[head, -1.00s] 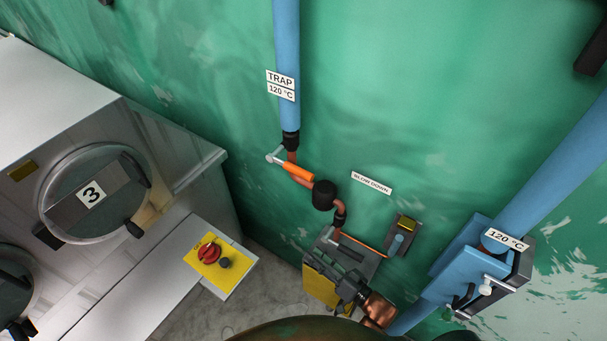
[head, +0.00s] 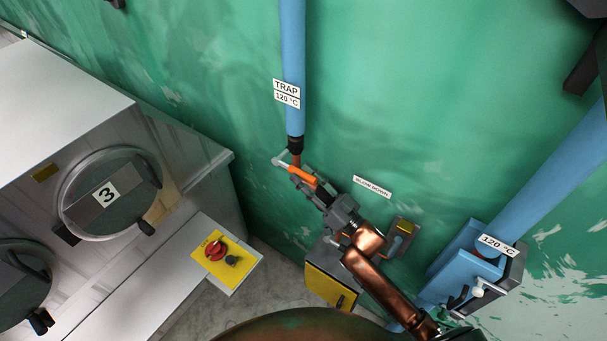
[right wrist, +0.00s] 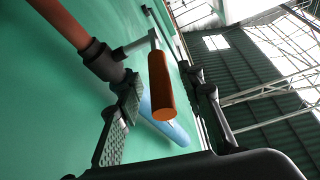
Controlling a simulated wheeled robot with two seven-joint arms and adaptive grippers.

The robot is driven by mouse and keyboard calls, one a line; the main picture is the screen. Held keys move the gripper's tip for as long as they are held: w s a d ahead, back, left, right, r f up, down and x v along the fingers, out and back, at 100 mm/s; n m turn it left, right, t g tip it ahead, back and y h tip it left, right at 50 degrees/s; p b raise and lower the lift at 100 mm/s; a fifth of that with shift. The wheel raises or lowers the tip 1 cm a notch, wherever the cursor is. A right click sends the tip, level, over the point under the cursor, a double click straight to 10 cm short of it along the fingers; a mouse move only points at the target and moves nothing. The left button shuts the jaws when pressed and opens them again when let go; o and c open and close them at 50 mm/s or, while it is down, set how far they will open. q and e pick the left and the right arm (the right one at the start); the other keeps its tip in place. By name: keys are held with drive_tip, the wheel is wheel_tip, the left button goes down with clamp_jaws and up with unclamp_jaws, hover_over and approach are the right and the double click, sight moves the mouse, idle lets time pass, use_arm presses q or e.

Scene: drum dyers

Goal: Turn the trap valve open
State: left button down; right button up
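The trap valve has an orange lever handle (head: 302,176) on a silver arm, just under the black fitting (head: 294,145) of the blue pipe labelled TRAP (head: 292,60). My right gripper (head: 309,185) is at the handle, reaching up from the lower right. In the right wrist view the orange handle (right wrist: 160,85) shows between the two spread fingers of the right gripper (right wrist: 165,115). The fingers look open, with gaps to the handle; I cannot tell contact. The copper pipe below the valve is mostly hidden by my right arm. My left gripper is not in view.
A BLOW DOWN label (head: 372,187) and a small yellow-topped box (head: 405,227) are right of my arm. A blue unit (head: 466,262) stands farther right. A yellow panel with a red knob (head: 216,249) and dyer 3 (head: 108,195) are left.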

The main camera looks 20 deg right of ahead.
drive_tip(key=shift+w+a+r, duration=0.1)
drive_tip(key=shift+w+a, duration=0.1)
drive_tip(key=shift+w, duration=0.1)
drive_tip(key=shift+c, duration=0.4)
clamp_jaws()
